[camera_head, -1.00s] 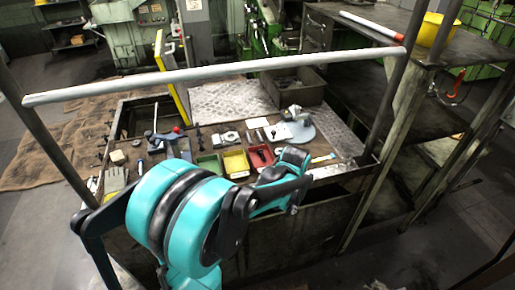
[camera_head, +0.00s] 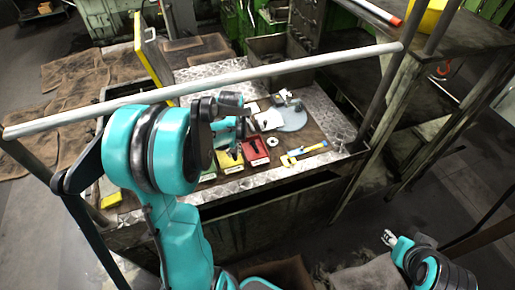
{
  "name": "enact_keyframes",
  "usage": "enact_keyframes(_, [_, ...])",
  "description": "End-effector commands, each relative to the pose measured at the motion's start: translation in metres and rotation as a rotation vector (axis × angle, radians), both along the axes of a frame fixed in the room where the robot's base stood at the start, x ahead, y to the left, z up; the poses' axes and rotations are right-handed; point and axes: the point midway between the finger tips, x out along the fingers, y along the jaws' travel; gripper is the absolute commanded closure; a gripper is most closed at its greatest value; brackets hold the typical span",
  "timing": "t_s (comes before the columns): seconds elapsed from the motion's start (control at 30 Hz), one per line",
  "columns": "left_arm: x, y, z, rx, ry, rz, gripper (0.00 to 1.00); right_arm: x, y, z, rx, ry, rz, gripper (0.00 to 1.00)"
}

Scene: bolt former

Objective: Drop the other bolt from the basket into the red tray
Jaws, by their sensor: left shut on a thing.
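The red tray (camera_head: 262,160) sits on the workbench's front side, right of a yellow tray. A small dark piece lies in it. My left gripper (camera_head: 238,136) is above and just behind the yellow and red trays, partly hidden by its own arm. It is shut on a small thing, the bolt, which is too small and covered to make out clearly. The basket, a grey metal bin (camera_head: 268,47), stands at the bench's back; its contents are not clear. My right gripper (camera_head: 388,238) is at the lower right, away from the bench; its jaws are too small to read.
The yellow tray (camera_head: 226,163) and a partly hidden green tray (camera_head: 207,176) stand beside the red one. A yellow-and-blue tool (camera_head: 305,152) lies to the right. A white rail (camera_head: 250,76) crosses above the bench.

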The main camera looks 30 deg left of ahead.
Motion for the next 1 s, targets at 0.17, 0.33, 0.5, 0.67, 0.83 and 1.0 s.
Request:
enact_keyframes(0.17, [0.038, -0.032, 0.000, 0.000, 0.000, -0.005, 1.00, 0.000, 0.000, -0.001, 0.000, 0.000, 0.000, 0.60])
enact_keyframes(0.33, [0.057, -0.049, 0.000, 0.000, -0.001, -0.002, 1.00, 0.000, 0.000, -0.002, 0.000, 0.000, 0.000, 0.60])
enact_keyframes(0.5, [0.065, -0.056, 0.000, 0.000, -0.001, -0.002, 1.00, 0.000, 0.000, -0.002, 0.000, 0.000, 0.000, 0.60])
enact_keyframes(0.67, [0.072, -0.061, -0.017, 0.000, 0.000, 0.000, 1.00, 0.000, 0.000, -0.007, 0.000, 0.000, 0.000, 0.60])
enact_keyframes(0.83, [0.072, -0.061, -0.036, -0.001, -0.001, 0.000, 1.00, 0.000, 0.000, -0.010, 0.000, 0.000, 0.000, 0.60])
enact_keyframes(1.0, [0.071, -0.061, -0.035, -0.001, -0.001, 0.000, 1.00, 0.000, 0.000, -0.009, 0.000, 0.000, 0.000, 0.60])
